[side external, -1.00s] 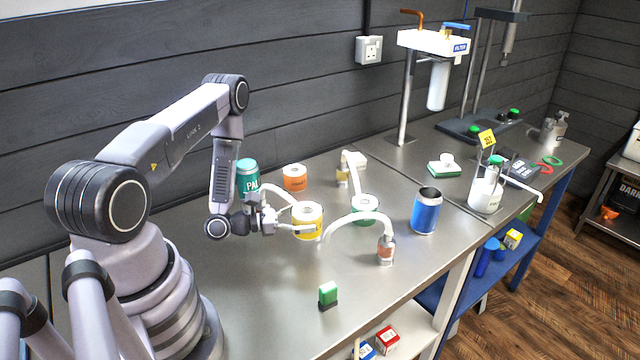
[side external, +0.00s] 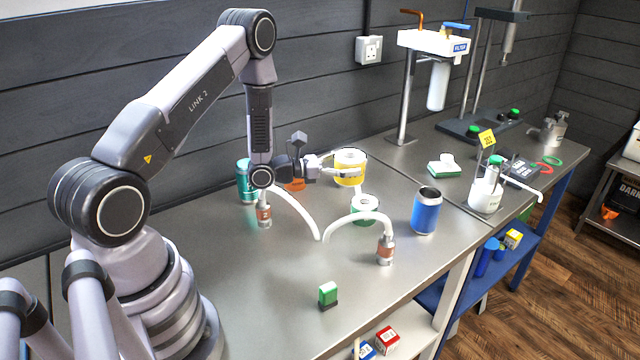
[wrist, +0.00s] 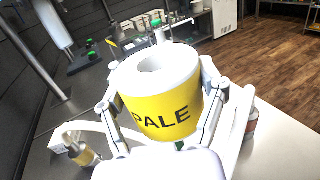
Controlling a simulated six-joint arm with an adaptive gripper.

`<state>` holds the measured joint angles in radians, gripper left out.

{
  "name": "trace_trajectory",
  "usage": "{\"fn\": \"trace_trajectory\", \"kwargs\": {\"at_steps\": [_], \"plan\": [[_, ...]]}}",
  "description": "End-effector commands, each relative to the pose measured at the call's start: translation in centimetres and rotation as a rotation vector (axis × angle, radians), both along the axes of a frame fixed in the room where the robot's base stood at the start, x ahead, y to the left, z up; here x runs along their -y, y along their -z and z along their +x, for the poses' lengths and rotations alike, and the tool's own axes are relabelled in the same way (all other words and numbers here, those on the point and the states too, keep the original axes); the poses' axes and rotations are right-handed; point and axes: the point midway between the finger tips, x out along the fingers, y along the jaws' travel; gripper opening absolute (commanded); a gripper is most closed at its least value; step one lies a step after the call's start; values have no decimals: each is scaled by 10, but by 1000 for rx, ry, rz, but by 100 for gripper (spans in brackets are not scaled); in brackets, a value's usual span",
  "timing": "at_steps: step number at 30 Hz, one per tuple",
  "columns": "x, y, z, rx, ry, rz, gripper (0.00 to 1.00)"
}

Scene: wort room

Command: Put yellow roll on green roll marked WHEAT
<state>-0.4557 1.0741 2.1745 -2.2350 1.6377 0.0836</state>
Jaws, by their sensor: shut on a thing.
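The yellow roll (side external: 349,178) has a white core and is lifted clear of the table. In the wrist view its yellow band (wrist: 165,115) reads PALE, and it stands nearly upright between the fingers. My gripper (side external: 340,167) is shut on its sides. The green roll (side external: 364,217) stands on the table below and slightly right of the yellow roll in the side view, with a gap between them. Its lettering is not readable here, and the wrist view does not clearly show it.
Curved white hoses with brown fittings stand left (side external: 264,214) and front right (side external: 385,250) of the green roll. A blue can (side external: 425,213) is to its right. A teal can (side external: 243,182) and a partly hidden orange roll (side external: 295,186) are behind left.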

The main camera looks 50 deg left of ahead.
Motion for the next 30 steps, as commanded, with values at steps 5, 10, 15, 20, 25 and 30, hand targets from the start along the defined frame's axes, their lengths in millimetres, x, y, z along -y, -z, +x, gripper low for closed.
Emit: {"fn": "trace_trajectory", "kwargs": {"at_steps": [5, 10, 15, 20, 25, 30], "plan": [[-4, 32, 37, 0, 1, -1, 31], [-7, 56, 57, 0, 1, 0, 31], [-9, 67, 67, 0, 1, 1, 31], [-9, 91, 68, -1, 0, 0, 31], [-9, 99, 68, 0, 0, 1, 31], [-9, 99, 68, 0, 1, 1, 31]]}}
